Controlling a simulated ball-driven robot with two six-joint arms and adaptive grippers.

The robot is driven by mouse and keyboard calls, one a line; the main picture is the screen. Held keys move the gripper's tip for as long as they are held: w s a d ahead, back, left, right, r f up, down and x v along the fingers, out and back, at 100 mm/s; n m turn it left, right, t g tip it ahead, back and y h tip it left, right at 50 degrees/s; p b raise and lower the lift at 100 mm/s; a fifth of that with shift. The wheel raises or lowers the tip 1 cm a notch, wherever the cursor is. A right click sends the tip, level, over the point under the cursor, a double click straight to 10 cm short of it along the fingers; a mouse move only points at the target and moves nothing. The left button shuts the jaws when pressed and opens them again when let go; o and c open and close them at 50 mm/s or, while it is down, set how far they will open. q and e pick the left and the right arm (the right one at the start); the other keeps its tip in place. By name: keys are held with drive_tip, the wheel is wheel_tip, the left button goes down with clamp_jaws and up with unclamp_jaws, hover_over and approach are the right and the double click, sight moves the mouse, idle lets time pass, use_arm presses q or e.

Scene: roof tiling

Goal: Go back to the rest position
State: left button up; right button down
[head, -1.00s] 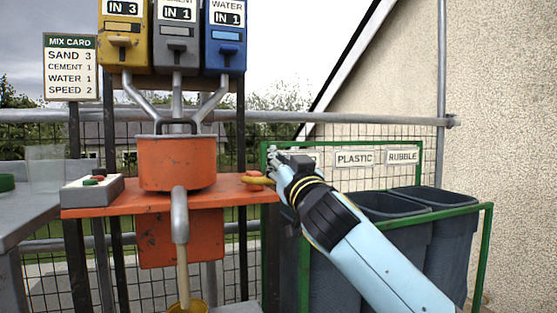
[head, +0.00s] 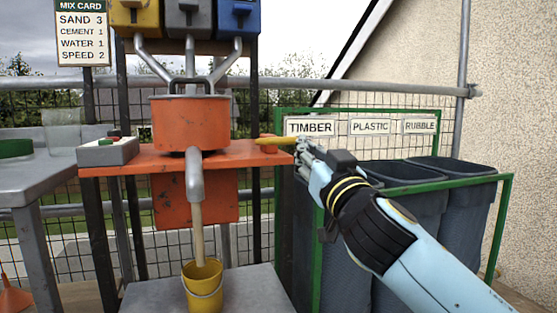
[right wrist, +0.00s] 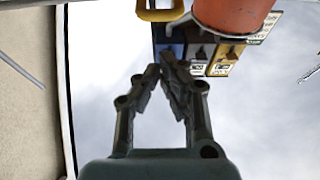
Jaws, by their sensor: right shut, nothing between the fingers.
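My right gripper (head: 300,148) reaches in from the right in the head view, in front of the green bin frame. It also shows in the right wrist view (right wrist: 163,70), where its fingertips come together with nothing between them. A yellow handle (head: 274,140) lies just left of the fingertips in the head view. It also appears in the right wrist view (right wrist: 160,15), above the fingertips and apart from them in the picture. My left gripper is not in view.
The orange mixer (head: 190,122) stands on an orange bench (head: 240,158), with a yellow bucket (head: 203,287) under its spout. A button box (head: 107,151) and grey table (head: 40,187) are left. Dark bins (head: 468,215) in a green frame (head: 505,215) stand behind my right arm.

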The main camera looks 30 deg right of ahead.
drive_tip(key=s+d+f+m+g, duration=0.1)
drive_tip(key=s+f+g, duration=0.45)
drive_tip(key=f, duration=0.85)
drive_tip(key=s+d+f+m+g, duration=0.1)
drive_tip(key=s+f+g, duration=0.45)
drive_tip(key=f, duration=0.75)
drive_tip(key=s+a+f+n+g+y+p, duration=0.25)
drive_tip(key=s+f+g+p, duration=0.25)
drive_tip(key=s+f, duration=0.8)
drive_tip(key=s+a+f+n+g+y+p, duration=0.1)
drive_tip(key=s+a+f+n+g+p, duration=0.25)
drive_tip(key=s+f, duration=0.95)
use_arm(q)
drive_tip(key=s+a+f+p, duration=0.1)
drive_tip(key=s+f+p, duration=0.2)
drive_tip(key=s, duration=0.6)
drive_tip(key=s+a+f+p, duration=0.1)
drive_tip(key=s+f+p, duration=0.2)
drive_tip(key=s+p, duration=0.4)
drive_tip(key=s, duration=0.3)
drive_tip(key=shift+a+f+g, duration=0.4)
use_arm(e)
drive_tip(key=s+d+r+m+g, duration=0.1)
drive_tip(key=s+d, duration=0.1)
drive_tip(key=s, duration=1.4)
drive_tip(key=shift+s+r, duration=0.2)
drive_tip(key=shift+s, duration=0.15)
